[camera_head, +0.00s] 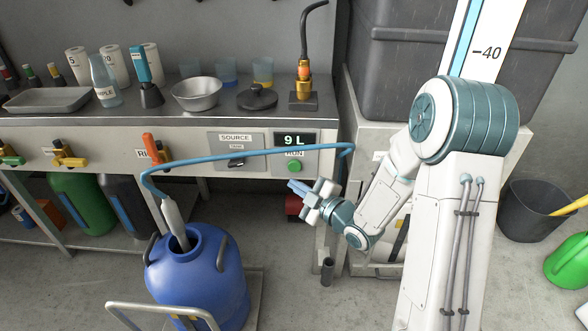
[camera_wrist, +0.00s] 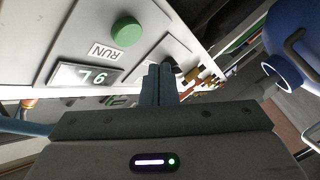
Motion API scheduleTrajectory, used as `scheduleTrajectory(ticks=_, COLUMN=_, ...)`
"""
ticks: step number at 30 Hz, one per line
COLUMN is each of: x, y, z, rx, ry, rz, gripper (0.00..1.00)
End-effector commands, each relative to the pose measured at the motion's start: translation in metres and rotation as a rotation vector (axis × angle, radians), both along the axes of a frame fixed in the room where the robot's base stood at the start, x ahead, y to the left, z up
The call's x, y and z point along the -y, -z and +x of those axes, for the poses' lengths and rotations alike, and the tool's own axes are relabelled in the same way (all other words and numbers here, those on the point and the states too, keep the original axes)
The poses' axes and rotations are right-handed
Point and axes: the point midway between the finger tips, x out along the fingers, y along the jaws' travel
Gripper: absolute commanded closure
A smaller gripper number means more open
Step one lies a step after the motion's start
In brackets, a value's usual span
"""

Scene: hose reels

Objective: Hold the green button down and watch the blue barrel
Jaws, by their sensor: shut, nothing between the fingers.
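In the wrist view the green button (camera_wrist: 126,32) is above and left of my fingertips. My gripper (camera_head: 297,187) is shut and empty, just below the button in the head view; no contact with it is visible. The blue barrel (camera_head: 203,275) stands on a trolley at the lower left, its mouth open. A grey nozzle (camera_head: 175,221) on a blue hose (camera_head: 240,154) points into the mouth. The liquid level inside cannot be seen.
A SOURCE switch plate (camera_head: 236,143) is left of the display. An orange-handled valve (camera_head: 150,147) and a yellow valve (camera_head: 68,155) stick out of the panel. The blue hose arches across the front. A trolley handle (camera_head: 160,309) stands in front of the barrel.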

Motion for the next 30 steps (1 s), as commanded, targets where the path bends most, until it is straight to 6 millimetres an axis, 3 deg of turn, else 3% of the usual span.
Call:
scheduleTrajectory(ticks=10, x=0.001, y=0.0, z=0.031, rx=0.001, ry=0.001, rz=0.0, gripper=1.0)
scheduleTrajectory(ticks=30, x=0.001, y=0.0, z=0.034, rx=0.001, ry=0.001, rz=0.0, gripper=1.0)
